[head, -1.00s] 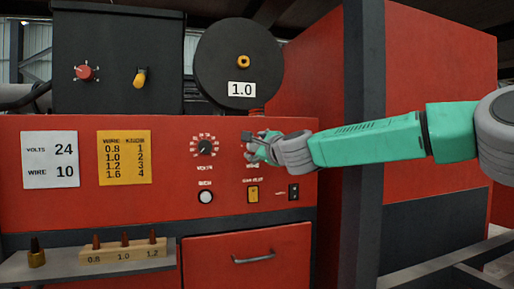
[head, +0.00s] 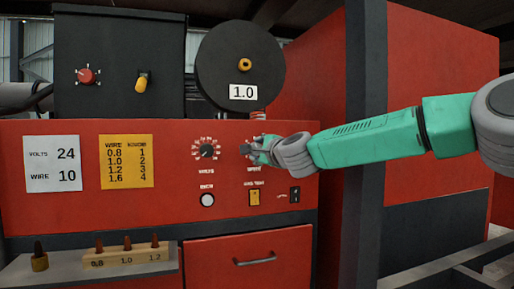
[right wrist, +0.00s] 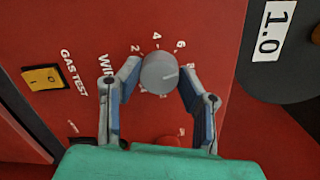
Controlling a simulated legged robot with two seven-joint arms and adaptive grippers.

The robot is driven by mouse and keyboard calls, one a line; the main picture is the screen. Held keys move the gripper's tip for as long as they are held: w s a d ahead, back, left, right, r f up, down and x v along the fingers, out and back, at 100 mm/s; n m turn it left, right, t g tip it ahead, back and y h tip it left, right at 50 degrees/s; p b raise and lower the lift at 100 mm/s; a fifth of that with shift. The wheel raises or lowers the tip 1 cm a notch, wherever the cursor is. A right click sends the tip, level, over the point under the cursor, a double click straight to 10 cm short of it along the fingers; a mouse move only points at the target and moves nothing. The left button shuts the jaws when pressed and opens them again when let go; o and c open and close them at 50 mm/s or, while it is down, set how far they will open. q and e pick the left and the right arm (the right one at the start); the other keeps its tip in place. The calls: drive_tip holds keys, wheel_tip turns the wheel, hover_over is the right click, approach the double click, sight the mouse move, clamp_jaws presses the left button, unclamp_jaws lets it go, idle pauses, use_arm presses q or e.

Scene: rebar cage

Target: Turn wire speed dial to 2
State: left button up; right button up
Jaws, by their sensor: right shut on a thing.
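My left gripper is not in view.
The volts dial (head: 207,151) is close on the left. Below are a white button (head: 207,200), a yellow gas test switch (head: 254,197) and a black switch (head: 295,194). A yellow chart (head: 126,161) pairs wire 1.0 with 2. The spool (head: 238,65) reads 1.0.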

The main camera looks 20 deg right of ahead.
drive_tip(key=shift+a+f+n+g+h+p, duration=0.15)
drive_tip(key=shift+n+h+p, duration=0.65)
drive_tip(key=shift+n, duration=2.85)
drive_tip(key=shift+d+f+n+g+h+p, duration=0.15)
drive_tip(key=shift+n+p, duration=1.4)
drive_tip(key=shift+n, duration=2.15)
drive_tip(key=shift+a+f+n+h+p, duration=0.15)
drive_tip(key=shift+n+h+p, duration=0.65)
drive_tip(key=shift+n, duration=2.85)
drive_tip(key=shift+y+p, duration=0.3)
drive_tip(key=shift+y, duration=0.05)
drive_tip(key=shift+f, duration=0.1)
drive_tip(key=o, duration=1.1)
drive_tip(key=shift+r, duration=0.2)
drive_tip(key=shift+r, duration=0.1)
